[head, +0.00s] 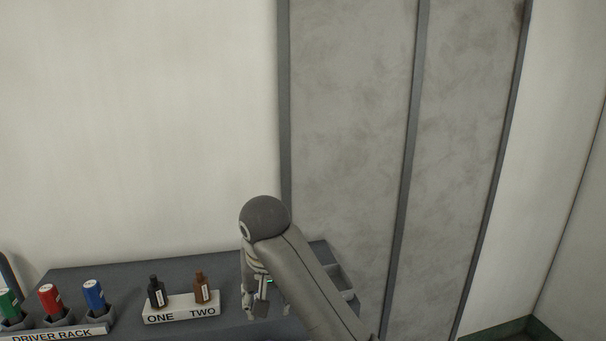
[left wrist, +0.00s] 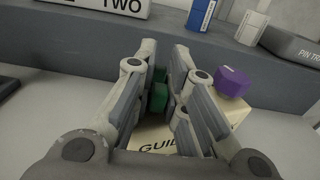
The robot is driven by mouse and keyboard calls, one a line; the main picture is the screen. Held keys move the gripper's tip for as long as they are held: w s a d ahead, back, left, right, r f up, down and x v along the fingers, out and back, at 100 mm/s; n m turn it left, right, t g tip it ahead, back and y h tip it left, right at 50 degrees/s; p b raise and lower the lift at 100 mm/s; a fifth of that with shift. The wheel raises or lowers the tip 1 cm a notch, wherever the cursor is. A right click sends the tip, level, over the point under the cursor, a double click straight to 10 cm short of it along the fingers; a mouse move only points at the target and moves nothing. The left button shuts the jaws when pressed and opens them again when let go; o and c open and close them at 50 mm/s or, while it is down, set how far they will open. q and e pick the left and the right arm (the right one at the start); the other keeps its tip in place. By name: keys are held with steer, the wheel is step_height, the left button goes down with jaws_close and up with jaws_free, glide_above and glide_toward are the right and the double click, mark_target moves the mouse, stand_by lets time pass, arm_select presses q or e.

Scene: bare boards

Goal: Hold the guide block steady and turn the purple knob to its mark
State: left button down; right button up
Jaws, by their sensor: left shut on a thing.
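The guide block (left wrist: 160,135), pale with a partly hidden "GUID" label, sits below the left wrist camera. A green upright part (left wrist: 158,92) stands on it. My left gripper (left wrist: 165,85) is shut on that green part. The purple knob (left wrist: 232,82) is on the block's right side, just right of the gripper's fingers and apart from them. The knob's mark cannot be made out.
A white stand (head: 180,307) labelled ONE and TWO holds a black and a brown bottle. A driver rack (head: 60,333) with green, red and blue handles is at the left. Blue (left wrist: 201,14) and white (left wrist: 251,27) boxes and a pin tray (left wrist: 292,46) stand behind the knob.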

arm_select(q)
steer(key=c, duration=1.4)
jaws_free()
steer(key=v, duration=1.2)
